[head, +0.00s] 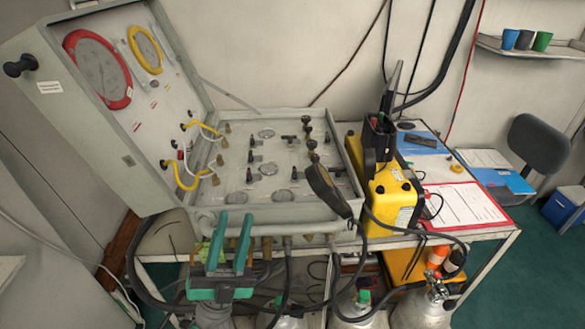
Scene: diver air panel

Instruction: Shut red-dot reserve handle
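The grey air panel (235,196) lies open on the table, its lid tilted up at the left. Several small dark valve handles stand on its face, among them a T-shaped one (289,138) and a lower one (249,175). I cannot make out which handle carries a red dot; a small red spot (180,154) shows by the hoses at the panel's left side. My gripper (233,222), with two teal fingers, points up in front of the panel's front edge. The fingers are apart with nothing seen between them. It hides part of that front edge.
A dark paddle-shaped thing (327,190) overhangs the panel's front right corner. A yellow case (391,198) with a black radio-like unit stands at the right, beside a red-edged clipboard (466,206). Gas cylinders (358,308) and black hoses crowd the space below the front edge.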

